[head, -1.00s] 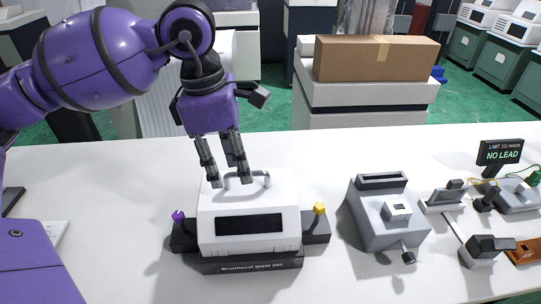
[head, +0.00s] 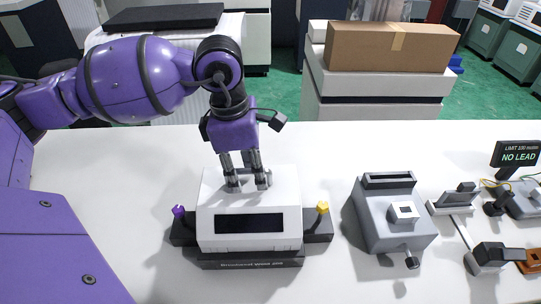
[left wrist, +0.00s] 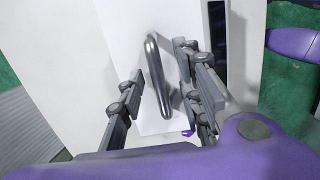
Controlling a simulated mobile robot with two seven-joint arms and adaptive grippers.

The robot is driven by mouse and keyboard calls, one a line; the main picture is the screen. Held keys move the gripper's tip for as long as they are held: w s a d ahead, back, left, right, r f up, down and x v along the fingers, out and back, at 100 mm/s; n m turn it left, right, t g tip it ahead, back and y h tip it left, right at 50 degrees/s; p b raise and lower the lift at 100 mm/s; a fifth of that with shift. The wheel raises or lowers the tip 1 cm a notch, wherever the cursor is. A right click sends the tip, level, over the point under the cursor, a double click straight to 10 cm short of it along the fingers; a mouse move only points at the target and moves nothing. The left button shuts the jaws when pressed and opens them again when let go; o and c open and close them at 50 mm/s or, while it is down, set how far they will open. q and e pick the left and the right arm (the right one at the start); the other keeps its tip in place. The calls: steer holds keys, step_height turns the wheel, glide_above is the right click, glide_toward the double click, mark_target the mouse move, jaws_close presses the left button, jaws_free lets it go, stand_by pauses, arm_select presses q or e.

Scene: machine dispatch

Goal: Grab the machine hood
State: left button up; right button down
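The machine hood (head: 249,198) is a white box-shaped cover with a dark window, sitting on a black base (head: 252,259) with a purple knob on its left and a yellow knob on its right. A grey bar handle (left wrist: 157,75) stands on its top. My left gripper (head: 248,187) points down at the hood's top, at the handle. In the left wrist view its fingers (left wrist: 160,95) are apart, one on each side of the handle, with gaps visible. The fingers partly hide the handle in the head view. My right gripper is not in view.
A grey machine (head: 391,220) stands just right of the hood, with small devices and a "NO LEAD" display (head: 517,157) farther right. A cardboard box (head: 391,47) sits on a cabinet behind the table. The white table (head: 120,175) is clear left of the hood.

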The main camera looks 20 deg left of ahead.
arm_select(q)
jaws_close()
steer(key=shift+w+r, duration=0.1)
steer(key=shift+r, duration=0.1)
stand_by(0.6)
